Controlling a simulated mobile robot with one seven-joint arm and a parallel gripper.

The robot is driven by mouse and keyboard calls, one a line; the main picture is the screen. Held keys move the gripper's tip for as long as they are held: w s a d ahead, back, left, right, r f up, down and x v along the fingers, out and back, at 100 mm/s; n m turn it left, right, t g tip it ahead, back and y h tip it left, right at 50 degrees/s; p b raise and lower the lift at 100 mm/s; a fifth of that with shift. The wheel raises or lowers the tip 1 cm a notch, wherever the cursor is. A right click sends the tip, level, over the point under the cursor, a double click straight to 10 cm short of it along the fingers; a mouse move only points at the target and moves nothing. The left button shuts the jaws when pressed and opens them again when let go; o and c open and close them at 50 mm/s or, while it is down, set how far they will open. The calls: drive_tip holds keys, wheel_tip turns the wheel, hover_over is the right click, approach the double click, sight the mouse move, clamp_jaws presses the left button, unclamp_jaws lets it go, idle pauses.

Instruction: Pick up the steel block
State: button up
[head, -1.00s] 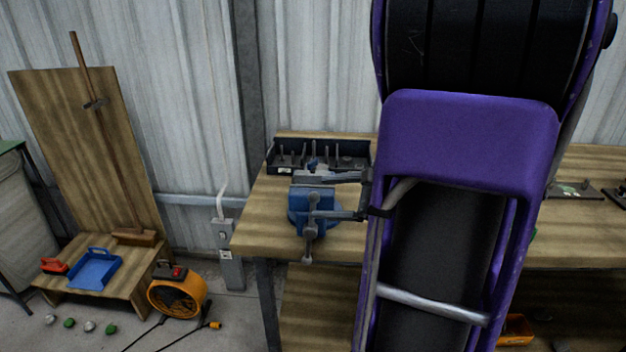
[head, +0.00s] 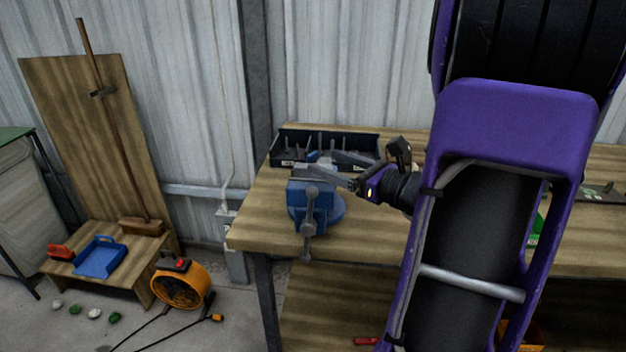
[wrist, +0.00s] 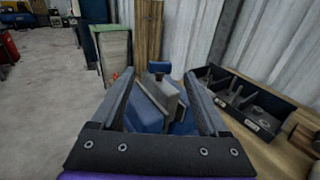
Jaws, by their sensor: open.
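The blue bench vise (head: 312,208) stands at the left front of the wooden bench. It also shows in the wrist view (wrist: 150,116), below and between my fingers. A grey steel block (wrist: 160,92) appears to sit at the top of the vise jaws, slanted in the wrist view; I cannot clearly tell block from jaw. My gripper (head: 318,164) reaches in from the right over the vise. In the wrist view my gripper (wrist: 158,76) is open, with one finger on each side of the grey block. I see no clear contact. In the head view my fingers partly hide the block.
A black tool rack (head: 345,147) with upright pegs stands behind the vise, close to my right finger in the wrist view (wrist: 246,108). The corrugated wall (head: 345,70) is behind the bench (head: 268,225). An orange fan (head: 180,287) is on the floor at left.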

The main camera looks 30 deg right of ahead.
drive_tip(key=x, duration=0.8)
drive_tip(key=shift+w+f+b, duration=0.15)
drive_tip(key=shift+w+b, duration=0.05)
drive_tip(key=shift+b, duration=0.15)
clamp_jaws()
